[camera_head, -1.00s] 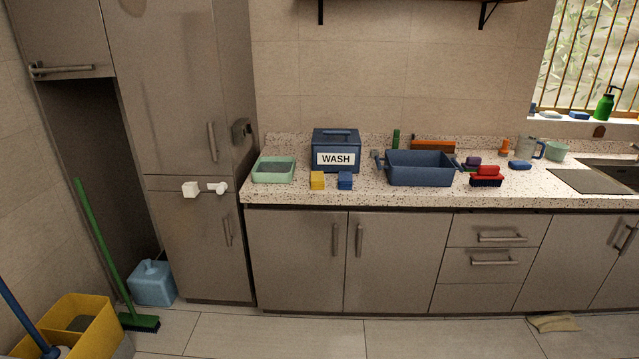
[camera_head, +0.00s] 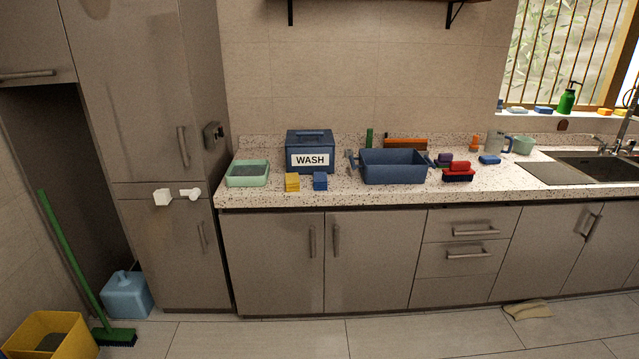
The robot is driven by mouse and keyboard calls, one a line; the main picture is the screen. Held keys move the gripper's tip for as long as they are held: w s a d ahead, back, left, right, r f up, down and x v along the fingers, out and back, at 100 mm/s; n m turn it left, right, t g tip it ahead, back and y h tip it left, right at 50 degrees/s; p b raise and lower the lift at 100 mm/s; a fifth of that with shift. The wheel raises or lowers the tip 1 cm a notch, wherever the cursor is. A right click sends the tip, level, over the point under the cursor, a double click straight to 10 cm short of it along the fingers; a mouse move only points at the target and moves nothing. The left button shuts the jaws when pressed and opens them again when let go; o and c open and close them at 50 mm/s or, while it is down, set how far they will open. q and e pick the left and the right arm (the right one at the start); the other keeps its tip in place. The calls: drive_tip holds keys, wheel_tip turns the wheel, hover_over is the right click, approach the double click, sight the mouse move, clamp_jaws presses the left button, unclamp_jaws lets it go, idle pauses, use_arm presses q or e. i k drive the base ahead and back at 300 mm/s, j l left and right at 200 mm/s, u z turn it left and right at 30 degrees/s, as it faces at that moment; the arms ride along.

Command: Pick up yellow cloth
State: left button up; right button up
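A pale yellow cloth (camera_head: 527,310) lies crumpled on the tiled floor at the lower right, close to the foot of the base cabinets under the drawers. On the counter, a small stack of folded yellow cloths or sponges (camera_head: 292,182) sits beside a similar blue stack (camera_head: 320,181), in front of the blue WASH box. I cannot tell their material. Neither of my grippers shows in the head view.
The counter (camera_head: 400,195) holds a green tray (camera_head: 247,173), the WASH box (camera_head: 310,150), a blue basin (camera_head: 393,166) and a red brush (camera_head: 458,172). A yellow bucket (camera_head: 25,332) and green broom (camera_head: 70,255) stand at left.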

sight(292, 180)
drive_tip(key=i+l, duration=0.15)
drive_tip(key=i, duration=0.5)
drive_tip(key=i+l, duration=0.1)
drive_tip(key=i, duration=0.55)
drive_tip(key=i+l+z, duration=0.1)
drive_tip(key=i, duration=0.55)
